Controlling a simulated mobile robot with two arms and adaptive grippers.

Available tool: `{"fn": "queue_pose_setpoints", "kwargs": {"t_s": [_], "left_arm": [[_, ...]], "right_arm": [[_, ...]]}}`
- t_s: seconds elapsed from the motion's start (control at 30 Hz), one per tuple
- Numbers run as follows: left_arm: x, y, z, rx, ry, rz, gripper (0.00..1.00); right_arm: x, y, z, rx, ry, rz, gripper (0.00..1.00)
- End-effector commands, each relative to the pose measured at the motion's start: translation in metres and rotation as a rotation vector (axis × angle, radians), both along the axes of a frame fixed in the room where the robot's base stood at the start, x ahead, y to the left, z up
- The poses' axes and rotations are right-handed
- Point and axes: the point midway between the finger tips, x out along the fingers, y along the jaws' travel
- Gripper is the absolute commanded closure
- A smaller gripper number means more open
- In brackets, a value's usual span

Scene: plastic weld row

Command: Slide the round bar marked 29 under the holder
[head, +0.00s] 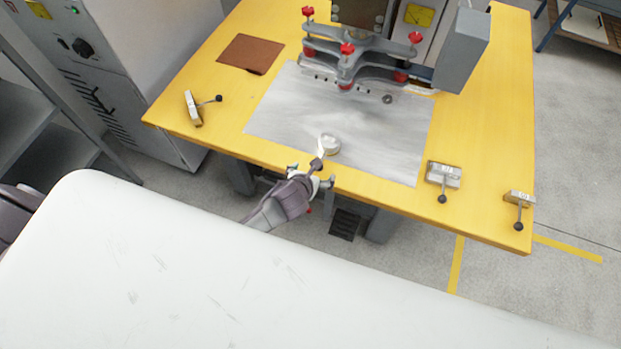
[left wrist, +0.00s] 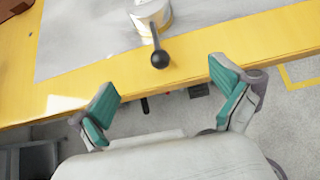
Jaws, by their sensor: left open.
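A round, pale metal bar (head: 330,145) stands at the front of the grey sheet on the yellow table, its black ball-ended handle towards me. It also shows at the top of the left wrist view (left wrist: 152,13); its marking is too small to read. My left gripper (head: 311,175) is open and empty at the table's front edge, by the ball. In the left wrist view my gripper (left wrist: 165,82) has its fingers spread either side of the ball, which appears just beyond them. The holder looks to be the grey clamp frame with red knobs (head: 362,62) at the back. My right gripper is not seen.
A brown sheet (head: 250,54) lies at back left. The grey sheet (head: 290,110) is mostly clear between bar and clamp frame.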

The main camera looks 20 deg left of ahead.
Motion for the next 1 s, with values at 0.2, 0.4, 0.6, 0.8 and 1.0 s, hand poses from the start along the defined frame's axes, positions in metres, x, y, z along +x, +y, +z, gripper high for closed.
{"fn": "queue_pose_setpoints", "kwargs": {"t_s": [0.2,0.4,0.6,0.8,1.0], "left_arm": [[0.021,0.000,-0.021,0.000,-0.001,0.000,0.00],[0.036,-0.001,-0.033,0.000,0.000,0.000,0.00],[0.044,-0.001,-0.039,-0.002,0.000,0.001,0.00],[0.046,-0.001,-0.040,-0.002,0.000,0.001,0.00],[0.045,-0.001,-0.040,-0.002,0.000,0.001,0.07]], "right_arm": [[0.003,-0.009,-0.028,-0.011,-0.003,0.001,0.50],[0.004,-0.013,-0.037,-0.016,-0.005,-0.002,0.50],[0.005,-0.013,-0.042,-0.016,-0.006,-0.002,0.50],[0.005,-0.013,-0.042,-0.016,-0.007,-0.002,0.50],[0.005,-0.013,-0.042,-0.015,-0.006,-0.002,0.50]]}}
